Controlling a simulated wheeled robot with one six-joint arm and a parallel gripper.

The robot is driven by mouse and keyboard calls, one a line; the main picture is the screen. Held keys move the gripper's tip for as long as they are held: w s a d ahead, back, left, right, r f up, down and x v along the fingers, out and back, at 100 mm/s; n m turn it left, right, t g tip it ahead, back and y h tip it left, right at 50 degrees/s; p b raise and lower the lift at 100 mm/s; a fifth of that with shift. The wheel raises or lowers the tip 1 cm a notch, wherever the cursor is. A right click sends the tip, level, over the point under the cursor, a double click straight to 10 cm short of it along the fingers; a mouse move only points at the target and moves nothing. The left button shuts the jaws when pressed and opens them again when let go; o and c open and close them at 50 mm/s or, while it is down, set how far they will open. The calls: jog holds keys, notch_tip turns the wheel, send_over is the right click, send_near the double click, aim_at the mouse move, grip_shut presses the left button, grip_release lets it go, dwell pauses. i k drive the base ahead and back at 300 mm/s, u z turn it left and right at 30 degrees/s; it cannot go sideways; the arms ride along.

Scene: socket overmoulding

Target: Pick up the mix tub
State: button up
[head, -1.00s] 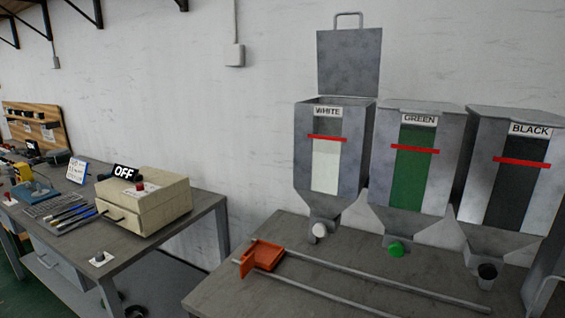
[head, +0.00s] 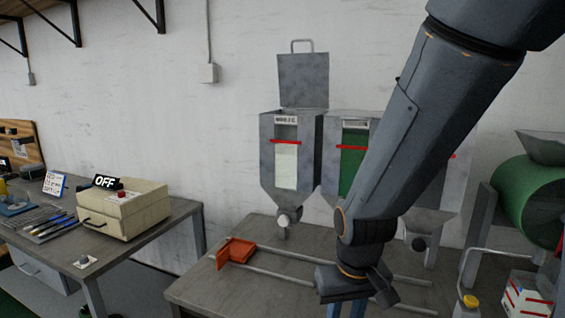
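No thing in view is clearly the mix tub. An orange open holder (head: 236,251) sits at the left end of two rails (head: 300,282) on the grey bench; it looks empty, and I cannot tell if it is the tub. My gripper (head: 347,308) points down over the bench, right of the orange holder and apart from it. Its fingertips are cut off by the lower picture edge, so I cannot tell if it is open or shut. My arm hides part of the hoppers and of the bench.
The white hopper (head: 287,160), lid raised, and the green hopper (head: 350,150) stand at the bench's back; the black one is mostly hidden. A green drum (head: 528,200) and striped boxes (head: 527,300) are right. A left table (head: 165,235) carries a cream box (head: 125,208) marked OFF.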

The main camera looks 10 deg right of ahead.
aim_at(526, 294)
jog(key=z, duration=1.85)
